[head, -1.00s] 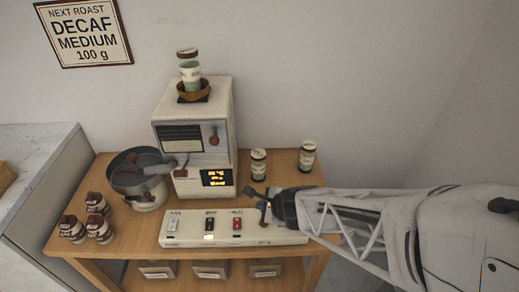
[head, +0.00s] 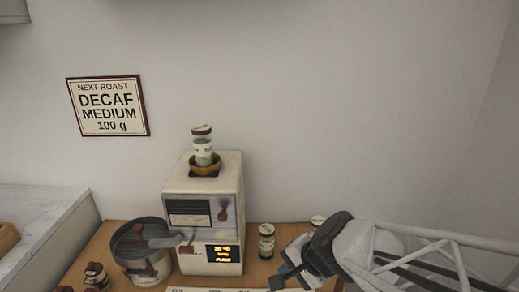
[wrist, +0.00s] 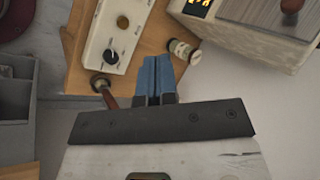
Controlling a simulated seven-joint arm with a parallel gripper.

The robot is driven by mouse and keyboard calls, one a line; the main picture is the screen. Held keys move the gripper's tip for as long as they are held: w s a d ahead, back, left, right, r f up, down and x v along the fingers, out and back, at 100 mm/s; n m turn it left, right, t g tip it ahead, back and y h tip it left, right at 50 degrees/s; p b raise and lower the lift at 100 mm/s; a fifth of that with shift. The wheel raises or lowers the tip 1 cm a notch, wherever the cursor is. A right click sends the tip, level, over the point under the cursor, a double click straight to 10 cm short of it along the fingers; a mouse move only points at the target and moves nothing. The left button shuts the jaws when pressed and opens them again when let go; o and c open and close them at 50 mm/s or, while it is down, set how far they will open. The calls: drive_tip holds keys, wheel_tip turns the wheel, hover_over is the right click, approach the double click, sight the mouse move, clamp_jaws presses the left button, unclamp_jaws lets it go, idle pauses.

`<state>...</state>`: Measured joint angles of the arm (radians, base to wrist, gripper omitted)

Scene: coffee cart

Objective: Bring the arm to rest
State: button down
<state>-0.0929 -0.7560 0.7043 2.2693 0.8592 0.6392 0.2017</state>
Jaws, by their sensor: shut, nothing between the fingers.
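My gripper (head: 284,279) is at the lower right of the head view, in front of the roaster and over the right part of the cart. In the wrist view its two blue fingers (wrist: 157,76) are pressed together with nothing between them. They hang near the end of the white switch panel (wrist: 117,38), apart from it as far as I can tell. A lever with a reddish-brown handle (wrist: 109,97) lies just left of the fingers.
The roaster (head: 205,220) carries a bowl with a stacked jar (head: 203,150). Left of it stands a round pan (head: 140,240). A jar (head: 266,241) stands right of the roaster; another (head: 317,222) is partly hidden by my arm.

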drive_tip(key=s+d+r+n+g+h, duration=0.1)
drive_tip(key=s+d+r+n+h, duration=0.5)
drive_tip(key=d, duration=0.6)
drive_tip(key=s+r+n, duration=0.2)
drive_tip(key=s+r, duration=0.1)
drive_tip(key=r, duration=0.1)
drive_tip(key=shift+s+r+g, duration=0.25)
drive_tip(key=shift+r+g, duration=0.1)
drive_tip(key=shift+g, duration=0.05)
